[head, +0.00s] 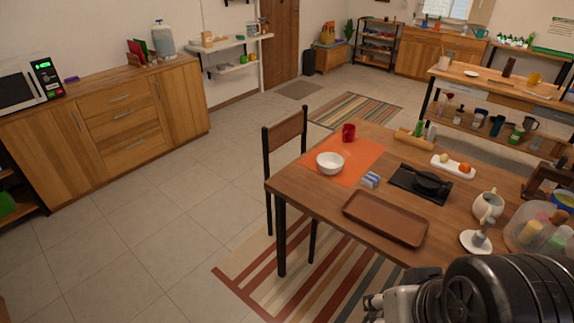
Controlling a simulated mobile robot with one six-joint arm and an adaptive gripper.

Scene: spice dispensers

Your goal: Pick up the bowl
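A white bowl (330,163) stands upright on an orange placemat (352,158) near the far left corner of the wooden table (325,198). It looks empty, and nothing touches it from above. Part of my own arm, black and silver, shows at the bottom right, well away from the bowl. I cannot make out any gripper fingers in the head view.
A red cup (348,132) stands behind the bowl. A chair (287,150) stands at the table's left side. Floor at left is clear.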

